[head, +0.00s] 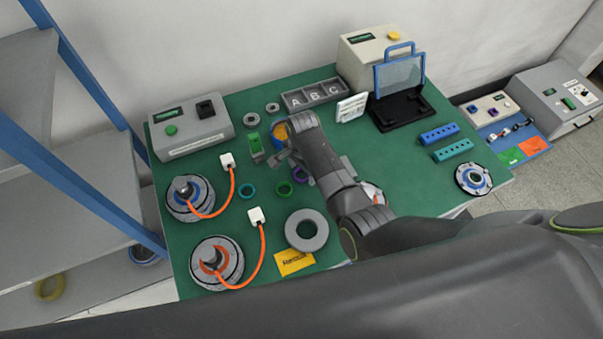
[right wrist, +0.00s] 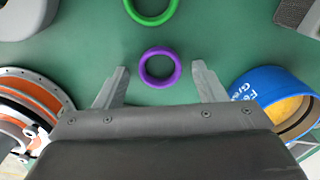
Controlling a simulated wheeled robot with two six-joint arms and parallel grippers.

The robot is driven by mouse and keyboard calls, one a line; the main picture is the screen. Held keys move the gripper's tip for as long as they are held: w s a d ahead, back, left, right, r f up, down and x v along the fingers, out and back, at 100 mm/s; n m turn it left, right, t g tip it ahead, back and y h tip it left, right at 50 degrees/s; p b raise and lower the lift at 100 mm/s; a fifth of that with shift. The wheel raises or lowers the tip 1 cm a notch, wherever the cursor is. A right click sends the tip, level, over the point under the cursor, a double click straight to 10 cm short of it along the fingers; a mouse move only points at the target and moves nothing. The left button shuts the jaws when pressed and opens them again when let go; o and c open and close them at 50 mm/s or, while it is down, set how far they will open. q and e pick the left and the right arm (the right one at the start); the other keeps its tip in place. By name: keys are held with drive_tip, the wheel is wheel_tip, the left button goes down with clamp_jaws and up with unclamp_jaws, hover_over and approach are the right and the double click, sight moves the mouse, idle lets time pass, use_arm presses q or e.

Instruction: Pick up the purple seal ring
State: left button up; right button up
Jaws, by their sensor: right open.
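The purple seal ring (right wrist: 160,66) lies flat on the green table mat, seen in the right wrist view between and just beyond my fingertips. In the head view my right gripper (head: 292,166) is over the middle of the table. My left gripper is not in view.
A blue container (right wrist: 272,97) stands close to the right finger in the wrist view. A large grey ring (head: 306,230) and two motors with orange cables (head: 190,197) are nearby.

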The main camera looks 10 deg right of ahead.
drive_tip(key=c, duration=1.2)
